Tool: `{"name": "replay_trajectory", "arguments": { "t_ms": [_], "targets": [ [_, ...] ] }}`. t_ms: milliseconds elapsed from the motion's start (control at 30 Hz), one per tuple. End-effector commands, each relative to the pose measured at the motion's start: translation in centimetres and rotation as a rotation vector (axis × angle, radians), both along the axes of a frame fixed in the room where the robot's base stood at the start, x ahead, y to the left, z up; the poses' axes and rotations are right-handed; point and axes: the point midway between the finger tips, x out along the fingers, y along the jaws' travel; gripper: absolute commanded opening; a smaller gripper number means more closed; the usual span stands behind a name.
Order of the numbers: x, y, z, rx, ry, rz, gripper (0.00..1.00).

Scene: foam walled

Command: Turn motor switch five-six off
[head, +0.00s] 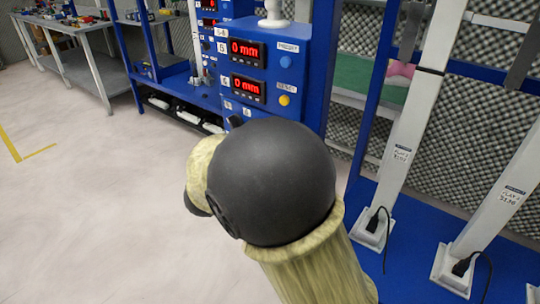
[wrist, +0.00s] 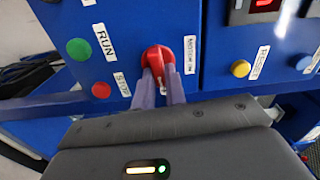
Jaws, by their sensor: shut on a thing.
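In the wrist view, a red rotary switch (wrist: 157,58) sits on a blue panel, with a label beside it that seems to read MOTOR ON. My gripper (wrist: 159,80) has its two fingers close together at the red knob, shut on it. The fingers hide the knob's lower part. In the head view, my arm covers the lower part of the blue control cabinet (head: 318,60), and the gripper and switch are hidden behind it. I cannot see a five-six marking beside the switch in the wrist view.
In the wrist view, a green RUN button (wrist: 79,49) and a red STOP button (wrist: 101,90) are left of the switch. A yellow button (wrist: 241,68) and a blue button (wrist: 303,62) are on the right. White posts (head: 408,135) stand right of my arm. The floor at left is clear.

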Motion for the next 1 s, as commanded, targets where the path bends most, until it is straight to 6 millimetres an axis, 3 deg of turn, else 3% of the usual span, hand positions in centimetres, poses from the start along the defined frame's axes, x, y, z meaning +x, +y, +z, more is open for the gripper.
{"name": "replay_trajectory", "arguments": {
  "t_ms": [700,733,800,1000],
  "targets": [
    [-0.05,0.02,-0.23,0.079,-0.058,0.000,0.00],
    [-0.04,0.01,-0.23,0.079,-0.058,0.000,0.19],
    [-0.04,0.01,-0.22,0.079,-0.058,0.000,0.32],
    [-0.03,0.03,-0.18,0.078,-0.059,0.000,0.35]
  ]
}}
